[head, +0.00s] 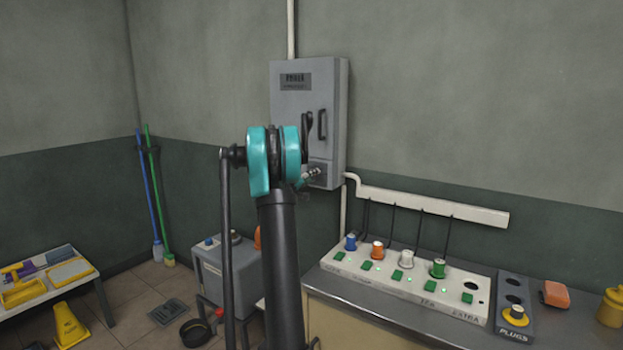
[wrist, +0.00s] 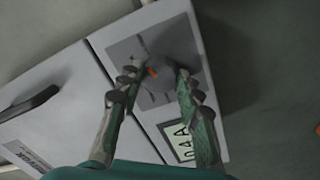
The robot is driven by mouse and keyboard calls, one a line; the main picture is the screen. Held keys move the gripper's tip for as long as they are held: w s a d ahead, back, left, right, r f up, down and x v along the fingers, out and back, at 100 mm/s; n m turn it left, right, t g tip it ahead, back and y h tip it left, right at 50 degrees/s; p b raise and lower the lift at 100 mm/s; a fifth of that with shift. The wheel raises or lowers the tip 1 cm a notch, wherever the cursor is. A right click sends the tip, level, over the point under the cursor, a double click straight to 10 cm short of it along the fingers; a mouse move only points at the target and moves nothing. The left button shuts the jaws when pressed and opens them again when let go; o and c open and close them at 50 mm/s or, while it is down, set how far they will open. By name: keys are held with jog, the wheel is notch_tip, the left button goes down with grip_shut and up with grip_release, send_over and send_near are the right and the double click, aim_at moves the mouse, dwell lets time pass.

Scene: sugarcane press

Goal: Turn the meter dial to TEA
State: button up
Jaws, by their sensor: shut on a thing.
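The dial (wrist: 161,66) is a dark round knob with an orange mark, on a grey plate (wrist: 120,48) on the grey wall cabinet. In the wrist view my gripper (wrist: 157,78) has one finger on each side of the dial and is shut on it. Thin dark lines show on the plate around the dial; I cannot read a TEA mark there. In the head view the grey cabinet (head: 290,115) hangs on the wall, and my arm hides part of its lower front. The dial cannot be made out there.
On the right, a counter bears a white socket panel (head: 335,262) with coloured plugs and cables. A grey box (head: 215,270) stands on the floor; a table (head: 60,305) is at left.

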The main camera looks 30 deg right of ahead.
jog(key=n, duration=0.5)
jog(key=shift+n, duration=0.3)
dwell(0.4)
jog(key=o, duration=1.2)
jog(key=shift+c, duration=0.2)
jog(key=v, duration=1.2)
jog(key=shift+f, duration=0.15)
